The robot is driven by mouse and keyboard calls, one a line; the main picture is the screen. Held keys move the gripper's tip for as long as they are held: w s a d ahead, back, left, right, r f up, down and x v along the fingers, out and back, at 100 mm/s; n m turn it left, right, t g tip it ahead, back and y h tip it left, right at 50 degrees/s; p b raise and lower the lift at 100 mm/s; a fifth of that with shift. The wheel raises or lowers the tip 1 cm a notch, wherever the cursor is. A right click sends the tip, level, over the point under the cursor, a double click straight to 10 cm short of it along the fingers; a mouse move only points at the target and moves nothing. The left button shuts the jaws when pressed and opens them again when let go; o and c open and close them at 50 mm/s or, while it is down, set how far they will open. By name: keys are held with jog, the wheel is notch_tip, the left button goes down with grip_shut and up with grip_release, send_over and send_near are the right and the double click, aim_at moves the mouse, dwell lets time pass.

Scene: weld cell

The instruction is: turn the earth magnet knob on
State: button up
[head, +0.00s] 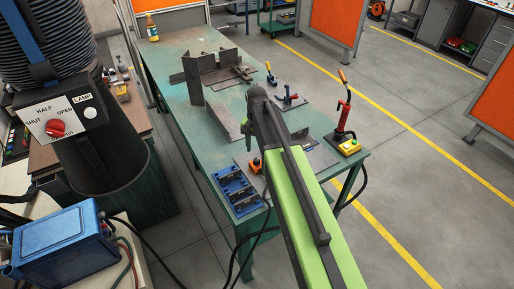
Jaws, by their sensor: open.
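A small orange knob (256,163) on a dark base sits near the front of the green table, just right of the blue tray. It looks like the earth magnet knob; its setting is too small to read. My green and dark grey arm (318,235) reaches up from the bottom and passes close to the right of the knob. The arm's far end is over the table, beyond the knob in the picture. No contact with the knob shows.
The blue tray (236,188) stands at the table's front edge. Steel plates (204,70) stand on the green table (178,50). A red selector knob (56,128) is on the extractor at left.

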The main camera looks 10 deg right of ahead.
aim_at(257, 160)
notch_tip(257, 160, up, 12)
jog(key=p, duration=0.9)
jog(key=shift+f+p, duration=0.2)
jog(key=shift+p, duration=0.2)
jog(key=shift+f, duration=0.1)
jog(key=s+f+n+b, duration=0.2)
jog(key=s, duration=0.5)
jog(key=s+f+n+b, duration=0.3)
jog(key=s, duration=0.4)
jog(key=shift+s+f+n+b, duration=0.2)
jog(key=shift+s+n+b, duration=0.1)
